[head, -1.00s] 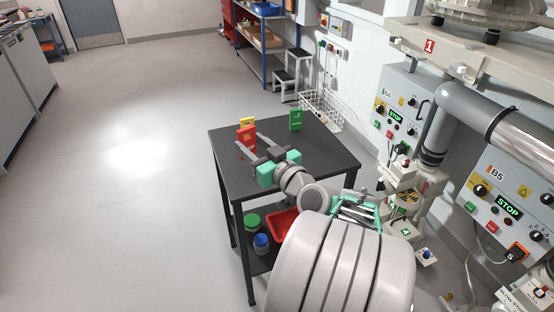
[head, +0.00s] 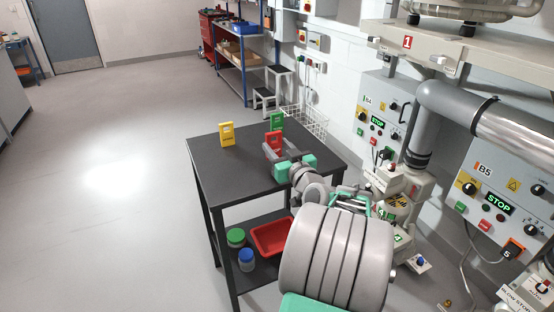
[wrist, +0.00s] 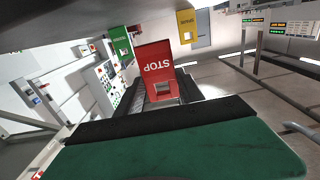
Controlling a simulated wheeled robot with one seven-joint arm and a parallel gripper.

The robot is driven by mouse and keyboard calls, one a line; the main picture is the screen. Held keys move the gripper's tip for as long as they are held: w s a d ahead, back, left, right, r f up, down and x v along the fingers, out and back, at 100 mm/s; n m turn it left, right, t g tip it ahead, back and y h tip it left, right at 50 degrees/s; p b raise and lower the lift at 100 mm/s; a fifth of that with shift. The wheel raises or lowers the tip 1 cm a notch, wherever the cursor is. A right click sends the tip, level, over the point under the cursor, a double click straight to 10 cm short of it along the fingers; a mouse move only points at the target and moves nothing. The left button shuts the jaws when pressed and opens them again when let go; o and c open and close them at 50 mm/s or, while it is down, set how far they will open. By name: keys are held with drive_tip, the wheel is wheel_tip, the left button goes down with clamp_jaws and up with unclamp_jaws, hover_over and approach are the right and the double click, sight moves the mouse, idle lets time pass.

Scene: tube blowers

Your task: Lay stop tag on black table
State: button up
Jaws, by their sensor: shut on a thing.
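The red stop tag (head: 274,140) is upright between the fingers of my gripper (head: 276,150), over the right part of the black table (head: 235,165). My gripper is shut on it. In the wrist view the stop tag (wrist: 154,65) shows its white STOP lettering upside down, with a square opening near one end. I cannot tell whether its lower edge touches the tabletop. A green tag (head: 277,120) stands just behind it, and a yellow tag (head: 227,134) stands to the left. They also show in the wrist view, green (wrist: 121,42) and yellow (wrist: 187,26).
The table's front left and middle are clear. A red tray (head: 273,238) and jars with green (head: 236,236) and blue (head: 246,256) lids sit on its lower shelf. Control panels (head: 378,117) and pipework stand at the right. A wire basket (head: 308,125) is behind the table.

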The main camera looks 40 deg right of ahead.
drive_tip(key=shift+w+d+f, duration=0.1)
drive_tip(key=shift+w+f, duration=0.2)
drive_tip(key=shift+f, duration=0.1)
drive_tip(key=shift+w+d+f+b, duration=0.15)
drive_tip(key=shift+f+b, duration=0.15)
drive_tip(key=shift+f, duration=1.3)
drive_tip(key=shift+f, duration=0.25)
drive_tip(key=o, duration=1.3)
drive_tip(key=shift+r, duration=0.1)
drive_tip(key=shift+r, duration=0.2)
drive_tip(key=v, duration=1.2)
